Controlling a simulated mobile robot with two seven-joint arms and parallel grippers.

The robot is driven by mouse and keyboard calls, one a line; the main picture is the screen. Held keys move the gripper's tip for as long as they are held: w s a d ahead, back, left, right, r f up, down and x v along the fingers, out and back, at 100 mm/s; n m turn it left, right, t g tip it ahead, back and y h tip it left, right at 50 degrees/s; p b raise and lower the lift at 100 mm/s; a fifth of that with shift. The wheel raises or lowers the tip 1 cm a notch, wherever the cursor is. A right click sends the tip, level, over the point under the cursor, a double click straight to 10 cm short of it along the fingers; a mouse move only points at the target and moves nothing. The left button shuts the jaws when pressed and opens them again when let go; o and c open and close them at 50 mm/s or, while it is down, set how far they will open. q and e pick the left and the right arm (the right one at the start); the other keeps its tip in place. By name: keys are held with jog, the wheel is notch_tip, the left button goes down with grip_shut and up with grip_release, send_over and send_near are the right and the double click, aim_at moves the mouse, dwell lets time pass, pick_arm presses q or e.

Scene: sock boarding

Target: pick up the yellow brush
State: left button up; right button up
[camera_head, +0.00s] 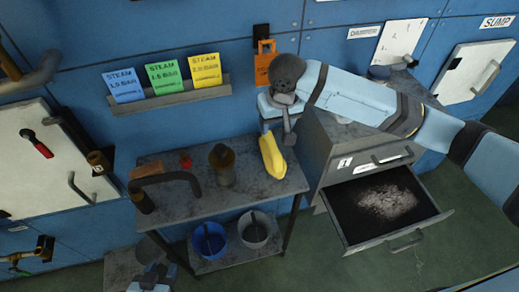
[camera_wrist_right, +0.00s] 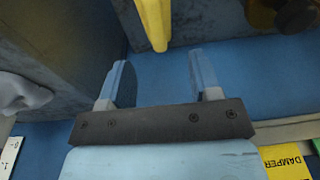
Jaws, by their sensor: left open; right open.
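The yellow brush (camera_head: 272,158) is at the right end of the grey bench top, below my right gripper in the head view. My right gripper (camera_head: 279,128) is open, just above the brush's upper end. In the right wrist view, the brush (camera_wrist_right: 154,22) shows as a yellow bar beyond the open fingertips of my right gripper (camera_wrist_right: 157,62), roughly in line with the gap between them. Nothing is between the fingers. My left gripper (camera_head: 153,277) is open, low at the bottom edge of the head view, away from the brush.
The bench (camera_head: 240,186) also carries a brown jar (camera_head: 222,165) and a small red item (camera_head: 185,162). A blue bucket (camera_head: 209,241) and a grey bucket (camera_head: 254,230) stand on its lower shelf. Right of it is a cabinet with an open drawer (camera_head: 345,236).

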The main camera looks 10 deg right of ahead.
aim_at(273, 146)
jog(key=shift+h, duration=0.3)
jog(key=f, duration=0.2)
jog(key=w+f, duration=0.1)
jog(key=f, duration=0.4)
jog(key=shift+w+d, duration=0.2)
jog(key=shift+d, duration=0.2)
jog(key=shift+w+a+f, duration=0.1)
jog(key=shift+w+f, duration=0.05)
jog(key=shift+f, duration=0.8)
jog(key=shift+w+a+f, duration=0.1)
jog(key=shift+w+f, duration=0.05)
jog(key=shift+f, duration=0.85)
jog(key=shift+w+f, duration=0.15)
jog(key=shift+f, duration=0.8)
jog(key=shift+c, duration=0.4)
jog(key=c, duration=1)
